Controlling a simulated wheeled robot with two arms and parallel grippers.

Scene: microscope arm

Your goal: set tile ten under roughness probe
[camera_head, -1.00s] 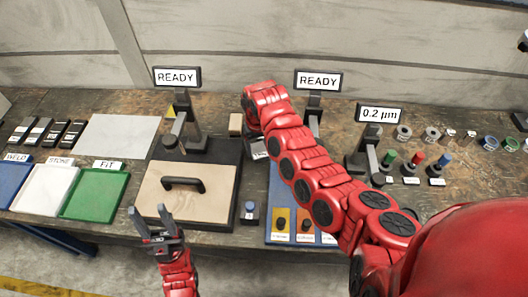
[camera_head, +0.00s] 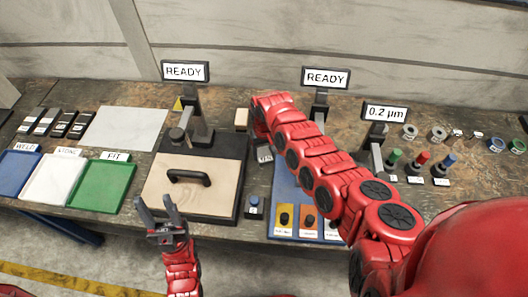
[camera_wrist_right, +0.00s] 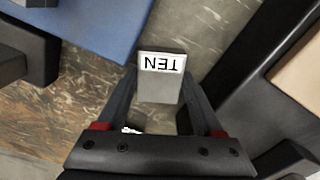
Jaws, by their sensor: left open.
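A small grey tile (camera_wrist_right: 160,92) with a white label reading TEN shows in the right wrist view between the fingers of my right gripper (camera_wrist_right: 160,88), which look closed on its sides. In the head view the tile (camera_head: 265,154) shows beside the blue mat, and my red right arm hides most of that gripper. A dark stand with a 0.2 µm display (camera_head: 386,113) is on the bench at the right; it looks like the roughness probe. Its foot is partly hidden by my arm. My left gripper (camera_head: 158,207) is open and empty at the bench's front edge.
Two READY displays (camera_head: 185,71) (camera_head: 326,78) stand behind. Coloured trays (camera_head: 103,184) are at left. Several knobs and rings (camera_head: 423,158) occupy the right side.

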